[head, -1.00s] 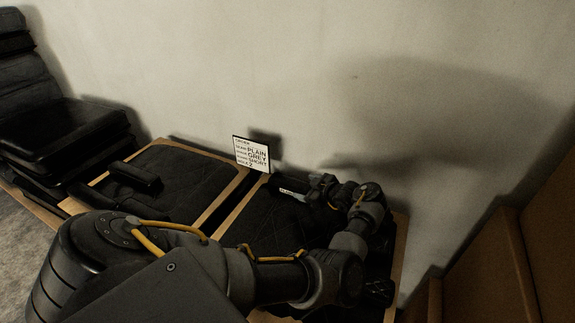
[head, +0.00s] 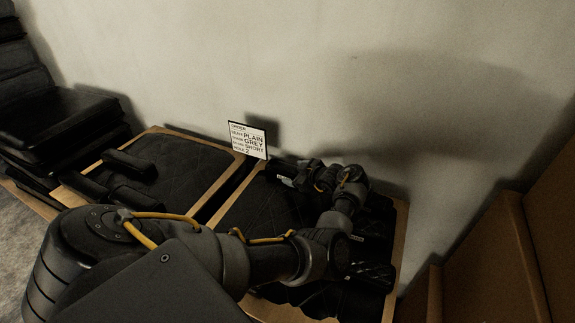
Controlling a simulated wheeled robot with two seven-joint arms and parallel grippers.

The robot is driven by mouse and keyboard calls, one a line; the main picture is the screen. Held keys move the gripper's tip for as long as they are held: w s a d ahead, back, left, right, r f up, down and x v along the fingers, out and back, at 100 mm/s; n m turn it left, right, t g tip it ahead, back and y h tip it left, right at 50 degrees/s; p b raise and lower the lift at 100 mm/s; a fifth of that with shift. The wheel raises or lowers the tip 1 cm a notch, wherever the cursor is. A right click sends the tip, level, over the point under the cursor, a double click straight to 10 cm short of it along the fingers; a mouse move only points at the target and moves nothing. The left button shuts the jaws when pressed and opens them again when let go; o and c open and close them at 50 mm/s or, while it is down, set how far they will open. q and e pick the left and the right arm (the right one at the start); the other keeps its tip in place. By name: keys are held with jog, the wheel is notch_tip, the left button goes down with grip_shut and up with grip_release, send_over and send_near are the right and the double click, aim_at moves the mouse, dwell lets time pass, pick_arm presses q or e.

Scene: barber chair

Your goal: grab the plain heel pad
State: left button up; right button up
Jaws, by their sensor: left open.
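My left arm comes in from the lower left, and its gripper (head: 282,172) lies over the back edge of the right-hand padded board (head: 238,213), just right of the sign card. Its jaws are open, pointing left; they are small and dark, and I see nothing clearly between them. Dark pads lie on the board's right side, partly behind my arm. I cannot tell which is the plain heel pad. My right gripper is out of view.
A second board (head: 190,165) with dark pads lies left. A black barber chair (head: 62,118) stands far left. Brown boxes (head: 490,260) stand right. The pale wall closes off the back.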

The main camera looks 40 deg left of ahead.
aim_at(288, 170)
pick_arm(q)
jog(key=b+x, duration=0.2)
jog(key=x, duration=0.2)
jog(key=shift+f, duration=0.25)
jog(key=shift+a+r, duration=0.1)
jog(key=shift+r, duration=0.1)
jog(key=c, duration=0.9)
jog(key=shift+r, duration=0.45)
jog(key=shift+c, duration=0.3)
notch_tip(288, 170, up, 26)
jog(key=shift+r, duration=0.55)
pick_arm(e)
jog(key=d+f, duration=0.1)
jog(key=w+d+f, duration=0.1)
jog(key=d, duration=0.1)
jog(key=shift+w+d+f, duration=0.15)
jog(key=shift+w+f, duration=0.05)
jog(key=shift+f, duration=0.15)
